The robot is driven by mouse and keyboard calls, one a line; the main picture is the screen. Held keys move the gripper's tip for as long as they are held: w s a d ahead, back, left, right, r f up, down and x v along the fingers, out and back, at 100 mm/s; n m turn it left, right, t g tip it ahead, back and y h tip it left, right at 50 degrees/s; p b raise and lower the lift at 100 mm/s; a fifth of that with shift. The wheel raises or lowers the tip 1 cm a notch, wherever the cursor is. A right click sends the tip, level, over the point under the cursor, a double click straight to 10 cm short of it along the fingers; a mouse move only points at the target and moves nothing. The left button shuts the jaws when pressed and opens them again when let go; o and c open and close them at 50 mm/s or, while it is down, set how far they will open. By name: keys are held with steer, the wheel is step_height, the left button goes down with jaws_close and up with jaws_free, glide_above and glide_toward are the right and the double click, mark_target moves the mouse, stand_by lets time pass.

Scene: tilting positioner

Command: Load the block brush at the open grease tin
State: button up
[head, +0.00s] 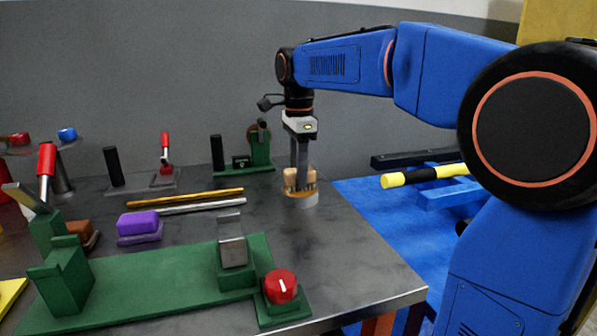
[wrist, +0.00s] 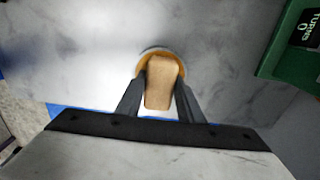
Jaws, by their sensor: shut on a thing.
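My gripper (head: 302,177) is shut on the wooden block brush (head: 290,177), one finger on each side of it. In the wrist view the tan block (wrist: 160,83) sits between the dark fingertips of my gripper (wrist: 160,92). The open grease tin (head: 300,199) is a short grey cylinder with amber grease at its top, near the table's right edge. The brush is upright with its dark bristles down at the mouth of the tin. I cannot tell how deep they reach. In the wrist view the tin's amber rim (wrist: 149,58) shows around the block.
A green fixture (head: 165,277) with a red knob (head: 281,286) fills the front. A purple brush (head: 138,223), a brass rod (head: 185,197) and a grey rod lie left of the tin. A green stand (head: 257,150) is behind it. Bare table lies right and in front of the tin.

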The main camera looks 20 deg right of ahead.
stand_by(0.3)
steer(key=shift+r, duration=3.45)
steer(key=shift+f, duration=0.1)
steer(key=shift+f, duration=3.25)
steer(key=shift+r, duration=0.1)
step_height(320, 180, up, 7)
steer(key=shift+f, duration=0.2)
step_height(320, 180, down, 7)
steer(key=shift+r, duration=3.4)
steer(key=shift+c, duration=0.3)
steer(key=shift+f, duration=0.1)
